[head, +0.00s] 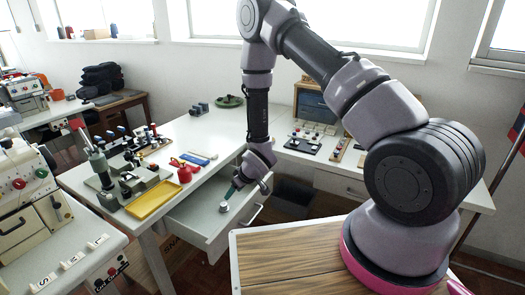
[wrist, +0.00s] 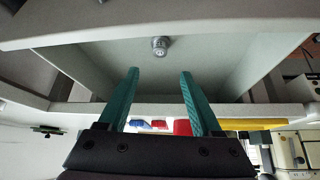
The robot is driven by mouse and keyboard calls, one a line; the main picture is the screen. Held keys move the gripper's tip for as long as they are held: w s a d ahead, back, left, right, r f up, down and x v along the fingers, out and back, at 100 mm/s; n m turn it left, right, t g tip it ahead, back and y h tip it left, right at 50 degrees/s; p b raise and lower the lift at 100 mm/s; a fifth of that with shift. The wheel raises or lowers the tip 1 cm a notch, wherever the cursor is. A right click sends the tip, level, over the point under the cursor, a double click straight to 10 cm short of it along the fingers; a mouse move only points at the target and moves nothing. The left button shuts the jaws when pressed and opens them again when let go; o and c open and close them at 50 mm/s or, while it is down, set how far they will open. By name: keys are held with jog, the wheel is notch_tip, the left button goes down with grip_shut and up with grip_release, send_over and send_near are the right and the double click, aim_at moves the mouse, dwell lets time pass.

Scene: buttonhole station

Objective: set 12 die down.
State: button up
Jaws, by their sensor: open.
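A small grey metal cylinder (head: 223,206), which looks like the die, stands in the open drawer (head: 187,219); its number is too small to read. In the wrist view the same cylinder (wrist: 160,46) shows just beyond the fingertips, between their lines and apart from them. My gripper (head: 231,191) reaches down into the drawer beside the cylinder. Its two teal fingers (wrist: 160,73) are apart with nothing between them.
A green dish (head: 229,101) is at the back. The white tabletop (head: 200,130) has clear room in the middle.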

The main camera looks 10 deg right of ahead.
jog(key=w+d+r+m+t+h, duration=0.1)
jog(key=w+d+r, duration=0.2)
jog(key=r, duration=0.5)
jog(key=w+d+r+m+h, duration=0.1)
jog(key=w+d+r+m, duration=0.15)
jog(key=r, duration=0.55)
jog(key=s+d+r+m, duration=0.1)
jog(key=d+r, duration=0.3)
jog(key=r, duration=0.5)
jog(key=s+d+r+m, duration=0.2)
jog(key=d+r, duration=0.3)
jog(key=r, duration=0.4)
jog(key=s+d+r+m+h, duration=0.1)
jog(key=s+d+r+m, duration=0.15)
jog(key=s+r, duration=0.3)
jog(key=s+d+r+m, duration=0.1)
jog(key=s+d+r, duration=0.25)
jog(key=r, duration=0.35)
jog(key=s+d+r+m, duration=0.1)
jog(key=s+r, duration=0.2)
jog(key=s, duration=0.5)
jog(key=s+r+m+t, duration=0.1)
jog(key=s+r, duration=0.2)
jog(key=s, duration=0.4)
jog(key=shift+s+d+y, duration=0.3)
jog(key=shift+s+d, duration=0.05)
jog(key=shift+d, duration=0.05)
